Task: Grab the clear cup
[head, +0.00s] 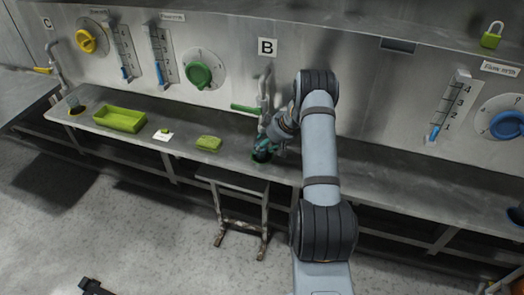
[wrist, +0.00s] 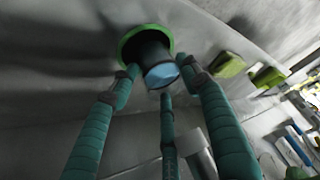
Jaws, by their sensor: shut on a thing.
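The cup (wrist: 158,62), see-through and dark with a pale bluish end, sits at a green-rimmed round hole (wrist: 134,37) in the wrist view. My gripper (wrist: 162,76) has its teal fingers closed around the cup's sides. In the head view my gripper (head: 268,149) is low at the counter under the panel marked B, at the green-rimmed hole. The fingers hide most of the cup there. I cannot tell whether the cup is lifted clear of the hole.
A tap with a green handle (head: 245,108) stands close behind my gripper. To the left on the counter (head: 360,178) are a green sponge (head: 208,143), a small card (head: 163,135), a green tray (head: 119,119) and a greyish cup-like object (head: 73,103). The counter to the right is mostly clear.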

